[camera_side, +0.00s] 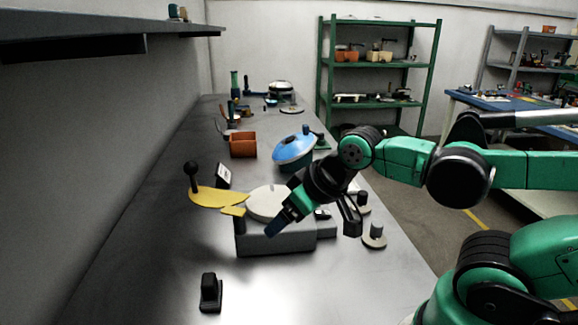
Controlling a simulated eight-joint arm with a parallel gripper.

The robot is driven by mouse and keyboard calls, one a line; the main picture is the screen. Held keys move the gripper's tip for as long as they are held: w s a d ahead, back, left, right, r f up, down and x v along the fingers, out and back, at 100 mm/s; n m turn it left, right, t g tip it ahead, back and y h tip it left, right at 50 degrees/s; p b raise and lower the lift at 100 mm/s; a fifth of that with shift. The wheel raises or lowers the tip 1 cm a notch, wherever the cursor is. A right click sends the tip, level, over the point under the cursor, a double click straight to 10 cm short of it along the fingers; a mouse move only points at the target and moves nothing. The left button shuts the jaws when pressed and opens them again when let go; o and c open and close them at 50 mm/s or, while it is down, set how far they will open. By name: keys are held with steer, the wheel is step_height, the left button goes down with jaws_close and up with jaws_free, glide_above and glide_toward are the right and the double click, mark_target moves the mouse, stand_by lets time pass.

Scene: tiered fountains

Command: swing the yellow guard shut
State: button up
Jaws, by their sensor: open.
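The yellow guard (217,198) is a flat plate with an upright black knob (192,172) at its far left end. It sticks out to the left of a grey base block (275,241) that carries a round cream disc (265,203). The guard's narrow end reaches a dark post at the block's left corner, and the guard lies clear of most of the disc. My gripper (280,227) is open, tilted down to the left over the block's front, right of the guard and apart from its knob. Its far finger is partly hidden.
A black block (210,293) stands on the metal bench (140,275) in front. A blue-lidded round item (294,149) and an orange bin (243,145) stand behind. Grey discs with knobs (374,237) lie at the right edge. A shelf (100,28) overhangs the upper left.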

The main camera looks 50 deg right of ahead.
steer(key=w+r+n, duration=0.1)
steer(key=w+r, duration=0.1)
steer(key=w, duration=0.1)
steer(key=w+r+n, duration=0.1)
steer(key=w+r, duration=0.1)
steer(key=w, duration=0.2)
steer(key=w+r+n+g, duration=0.1)
steer(key=w+r, duration=0.1)
steer(key=w, duration=0.1)
steer(key=shift+w, duration=0.25)
steer(key=shift+c, duration=0.2)
steer(key=n+g, duration=0.1)
steer(key=n, duration=0.2)
glide_toward(190, 175)
steer(key=shift+y, duration=0.3)
steer(key=w+f, duration=0.2)
steer(key=f, duration=0.1)
steer(key=w+d+f, duration=0.1)
steer(key=shift+f, duration=0.25)
steer(key=shift+w+f+n, duration=0.4)
steer(key=shift+w+f, duration=0.05)
steer(key=shift+x, duration=2.5)
steer(key=shift+s, duration=0.1)
jaws_close()
